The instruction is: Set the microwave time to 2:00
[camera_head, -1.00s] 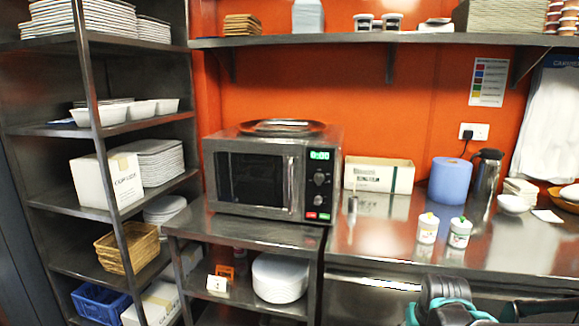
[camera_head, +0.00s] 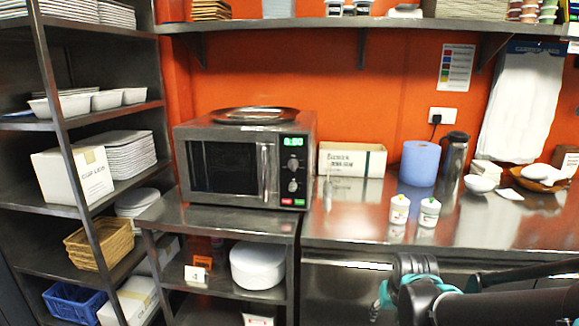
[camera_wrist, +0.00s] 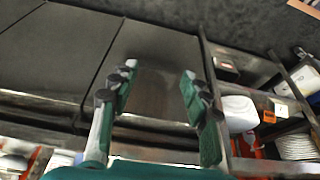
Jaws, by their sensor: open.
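The microwave (camera_head: 243,160) is a silver box with a dark door window, its door shut, on a steel shelf unit left of the counter. Its control panel is at its right side, with a green-lit display (camera_head: 292,141) whose digits are too small to read surely. Two round knobs (camera_head: 293,176) sit below it, with small red and green buttons (camera_head: 293,202) at the bottom. My gripper (camera_wrist: 158,88) is open and empty in the wrist view, its green-and-grey fingers apart. In the head view my arm is at the lower right, well away from the microwave.
A steel tray (camera_head: 254,115) lies on the microwave. To its right on the counter (camera_head: 340,222) are a cardboard box (camera_head: 352,160), a blue roll (camera_head: 420,163), a flask (camera_head: 453,160) and two white tubs (camera_head: 399,209). Loaded shelving (camera_head: 85,115) stands at the left.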

